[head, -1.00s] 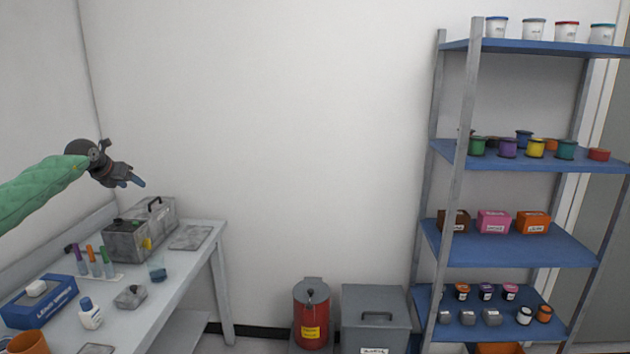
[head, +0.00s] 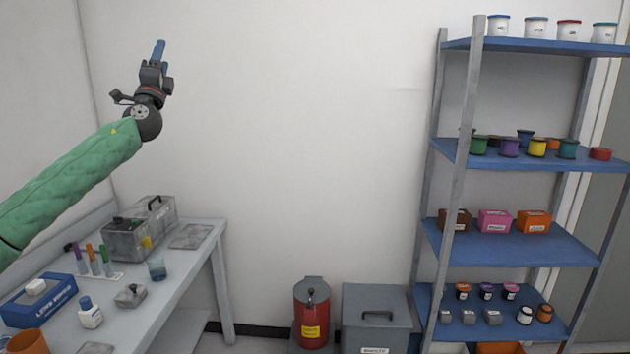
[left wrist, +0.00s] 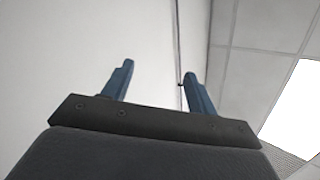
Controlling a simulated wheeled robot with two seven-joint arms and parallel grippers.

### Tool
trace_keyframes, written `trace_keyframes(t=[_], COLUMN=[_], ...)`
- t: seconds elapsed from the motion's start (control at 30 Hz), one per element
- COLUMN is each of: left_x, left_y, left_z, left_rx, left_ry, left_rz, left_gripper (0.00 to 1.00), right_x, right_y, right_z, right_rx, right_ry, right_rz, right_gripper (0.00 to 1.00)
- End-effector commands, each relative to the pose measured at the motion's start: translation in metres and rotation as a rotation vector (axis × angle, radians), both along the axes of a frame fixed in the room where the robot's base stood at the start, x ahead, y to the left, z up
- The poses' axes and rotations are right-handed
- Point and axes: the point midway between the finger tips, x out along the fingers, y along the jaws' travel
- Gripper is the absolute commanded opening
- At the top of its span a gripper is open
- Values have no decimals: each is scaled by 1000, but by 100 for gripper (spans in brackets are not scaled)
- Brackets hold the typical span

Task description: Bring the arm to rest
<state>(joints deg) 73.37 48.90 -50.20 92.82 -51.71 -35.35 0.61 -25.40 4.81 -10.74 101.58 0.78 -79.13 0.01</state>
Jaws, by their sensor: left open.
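My left gripper (head: 158,52) points up in the head view, high above the workbench and in front of the bare wall. My left arm, in a green sleeve, comes in from the left and is raised. In the left wrist view the two blue fingers of the left gripper (left wrist: 158,88) stand apart with nothing between them. Beyond them show the white wall and ceiling panels with a bright light. My right gripper is not in view.
The workbench (head: 185,292) at the lower left holds a grey instrument box (head: 125,238), a blue box (head: 38,300), marker-like tubes and a white bottle (head: 90,314). A red can (head: 312,312) and grey bin (head: 376,318) stand on the floor. A blue shelf unit (head: 505,245) stands right.

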Motion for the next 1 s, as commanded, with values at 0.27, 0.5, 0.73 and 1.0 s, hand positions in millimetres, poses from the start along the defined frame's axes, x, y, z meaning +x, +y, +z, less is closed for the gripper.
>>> trace_keyframes(t=[0.27,0.5,0.73,1.0], left_x=[-42,-74,-114,-171], left_y=[-46,-83,-118,-153], left_z=[-89,-205,-313,-425], left_rx=[-553,-881,-1096,-1275], left_ry=[115,341,571,822], left_rz=[-45,-41,-26,-12], left_gripper=[58,58,58,58], right_x=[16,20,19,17], right_y=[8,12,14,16], right_z=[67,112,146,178], right_rx=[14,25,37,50], right_ry=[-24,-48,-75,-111], right_rz=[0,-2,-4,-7], right_gripper=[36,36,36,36])
